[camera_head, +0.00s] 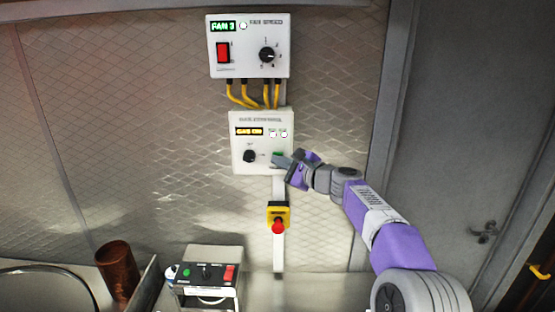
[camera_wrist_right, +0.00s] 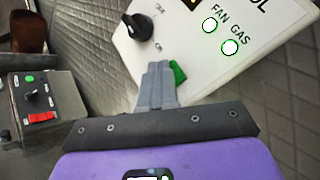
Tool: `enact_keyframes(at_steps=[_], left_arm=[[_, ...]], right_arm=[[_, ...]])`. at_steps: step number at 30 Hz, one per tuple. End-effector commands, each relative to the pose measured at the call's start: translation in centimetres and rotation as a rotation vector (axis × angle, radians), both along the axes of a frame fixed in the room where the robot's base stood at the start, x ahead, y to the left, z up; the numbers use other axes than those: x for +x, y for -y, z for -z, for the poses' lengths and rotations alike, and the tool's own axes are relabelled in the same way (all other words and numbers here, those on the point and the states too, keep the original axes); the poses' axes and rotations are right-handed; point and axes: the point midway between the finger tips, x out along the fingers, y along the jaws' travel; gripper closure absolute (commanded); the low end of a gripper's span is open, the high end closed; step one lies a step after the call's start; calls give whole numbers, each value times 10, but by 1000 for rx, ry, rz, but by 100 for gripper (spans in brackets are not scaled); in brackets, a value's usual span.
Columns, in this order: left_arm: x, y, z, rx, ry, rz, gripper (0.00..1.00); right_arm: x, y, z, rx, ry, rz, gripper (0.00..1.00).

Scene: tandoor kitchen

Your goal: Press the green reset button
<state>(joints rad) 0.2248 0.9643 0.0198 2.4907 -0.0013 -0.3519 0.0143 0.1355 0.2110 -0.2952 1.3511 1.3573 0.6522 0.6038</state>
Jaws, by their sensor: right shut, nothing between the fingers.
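The green reset button (camera_head: 278,154) is at the lower right of the white gas control box (camera_head: 237,118) on the wall. In the right wrist view the green button (camera_wrist_right: 178,73) shows just right of my fingertips and is partly hidden by them. My right gripper (camera_head: 281,161) is shut and empty, with its fingertips at the button. I cannot tell whether they touch it. The right gripper also shows in the wrist view (camera_wrist_right: 158,72). The box display reads GAS ON, with two white lamps lit beside it. My left gripper is not in view.
A white fan box (camera_head: 248,66) with a red switch hangs above, joined by yellow cables. A red emergency knob (camera_head: 278,227) on a yellow housing sits below. A switch box (camera_head: 205,272) and a brown cup (camera_head: 118,272) stand on the counter. A grey door (camera_head: 460,130) is at right.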

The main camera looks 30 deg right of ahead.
Motion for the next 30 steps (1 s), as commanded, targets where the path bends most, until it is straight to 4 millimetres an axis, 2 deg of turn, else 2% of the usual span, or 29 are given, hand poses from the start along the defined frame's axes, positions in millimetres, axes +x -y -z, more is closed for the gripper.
enact_keyframes(at_steps=[6, 17, 30], left_arm=[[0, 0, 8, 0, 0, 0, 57], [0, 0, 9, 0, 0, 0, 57], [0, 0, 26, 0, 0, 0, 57]], right_arm=[[-10, -6, 1, 0, 1, 0, 100], [-12, -7, 1, 0, 1, -1, 100], [-47, -29, 1, 0, 1, -2, 100]])
